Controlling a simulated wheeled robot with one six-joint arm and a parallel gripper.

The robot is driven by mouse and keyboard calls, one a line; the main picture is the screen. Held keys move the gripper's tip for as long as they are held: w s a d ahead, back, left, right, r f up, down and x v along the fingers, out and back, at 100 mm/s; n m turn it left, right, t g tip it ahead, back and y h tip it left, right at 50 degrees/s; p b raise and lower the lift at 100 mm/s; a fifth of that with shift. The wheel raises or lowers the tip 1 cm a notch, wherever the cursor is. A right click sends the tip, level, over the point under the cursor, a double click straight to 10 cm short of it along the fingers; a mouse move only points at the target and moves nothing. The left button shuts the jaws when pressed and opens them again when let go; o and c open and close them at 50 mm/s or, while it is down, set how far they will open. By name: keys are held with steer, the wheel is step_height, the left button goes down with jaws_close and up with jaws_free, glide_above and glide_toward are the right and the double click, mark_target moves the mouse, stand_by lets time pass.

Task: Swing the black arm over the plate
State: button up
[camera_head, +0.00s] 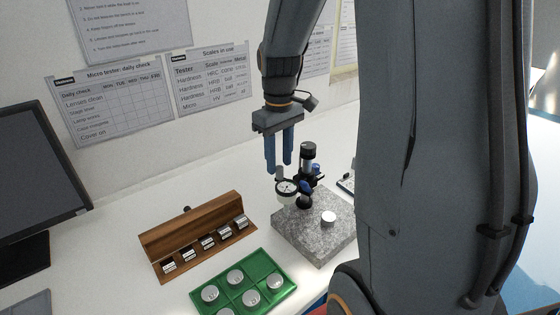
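A grey speckled granite plate (298,236) lies on the white bench. A black post stand (308,163) with blue knobs rises at its back. A short black arm (300,183) on the post carries a round white dial gauge (287,191), which shows to the left of the post, near the plate's back left edge. The arm is partly hidden behind the dial and knobs. A silver disc (328,217) lies on the plate. My gripper (279,168), with blue fingers pointing down, is open and empty, just above and left of the dial; I cannot tell whether it touches anything.
A wooden rack (200,222) with several metal blocks stands left of the plate. A green tray (262,262) with several silver discs is in front. A monitor (40,180) is at far left. My arm hides the right side.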

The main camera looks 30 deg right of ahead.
steer(key=shift+f, duration=0.8)
steer(key=shift+d, duration=0.1)
jaws_close()
